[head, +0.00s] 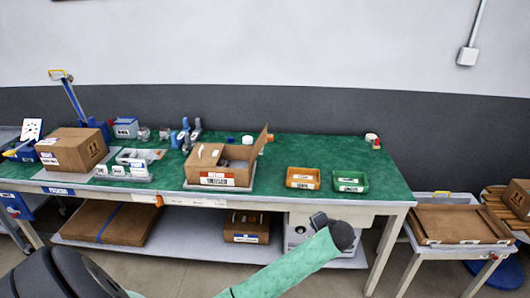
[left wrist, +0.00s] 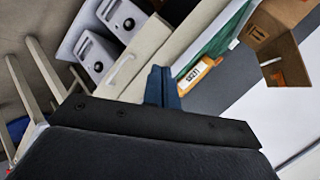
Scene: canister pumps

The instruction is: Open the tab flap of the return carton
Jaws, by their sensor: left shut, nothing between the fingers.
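The brown return carton (head: 208,172) stands on a light pad on the green bench top, its front bearing a red and white label. A flap (head: 262,140) stands up at its right side, and its interior partly shows. The carton (left wrist: 258,32) also shows at the upper right of the left wrist view, with a brown flap (left wrist: 286,62) spread outward. My left gripper (left wrist: 164,72) is shut and empty in the left wrist view. It is apart from the carton, with the orange tray between them in the picture. My right gripper is not in view.
An orange tray (head: 302,178) and a green tray (head: 350,182) sit right of the carton. A closed carton (head: 72,150) and a grey parts tray (head: 130,173) stand left. Small pumps (head: 186,138) are behind. Bare green top (head: 310,150) lies behind the trays.

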